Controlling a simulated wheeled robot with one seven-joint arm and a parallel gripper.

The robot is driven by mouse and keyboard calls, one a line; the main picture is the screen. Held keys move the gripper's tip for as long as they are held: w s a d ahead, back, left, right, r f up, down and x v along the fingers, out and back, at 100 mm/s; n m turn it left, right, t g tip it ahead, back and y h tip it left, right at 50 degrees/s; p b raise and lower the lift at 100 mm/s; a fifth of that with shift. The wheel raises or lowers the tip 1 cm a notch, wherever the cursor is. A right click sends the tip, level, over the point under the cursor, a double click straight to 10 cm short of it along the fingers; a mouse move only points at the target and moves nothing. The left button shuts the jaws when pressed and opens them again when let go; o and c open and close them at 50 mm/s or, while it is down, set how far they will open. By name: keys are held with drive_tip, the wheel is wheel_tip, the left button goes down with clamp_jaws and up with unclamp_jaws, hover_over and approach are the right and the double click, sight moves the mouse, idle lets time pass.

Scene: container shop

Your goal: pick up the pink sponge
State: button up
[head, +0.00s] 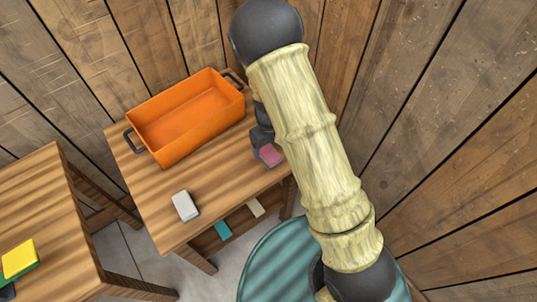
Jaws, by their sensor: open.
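The pink sponge (271,156) is on the wooden table (150,196), near its right edge. Part of it is hidden by my arm and gripper. My gripper (262,143) is small and dark in the head view, right at the sponge's upper left side. It is open, with its fingers largely hidden behind my arm. Whether the fingers are around the sponge or only beside it, I cannot tell.
An orange bin (188,121) with dark handles stands at the table's back. A pale grey block (185,206) lies near the front. Teal (223,231) and beige (256,208) pieces lie lower down. Yellow (19,259) and green pieces are stacked on the left table. Plank walls stand behind and right.

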sight(269, 152)
wheel_tip(269, 152, down, 5)
drive_tip(key=shift+w+r, duration=0.1)
drive_tip(key=shift+w, duration=0.05)
drive_tip(key=shift+c, duration=0.3)
drive_tip(key=c, duration=1)
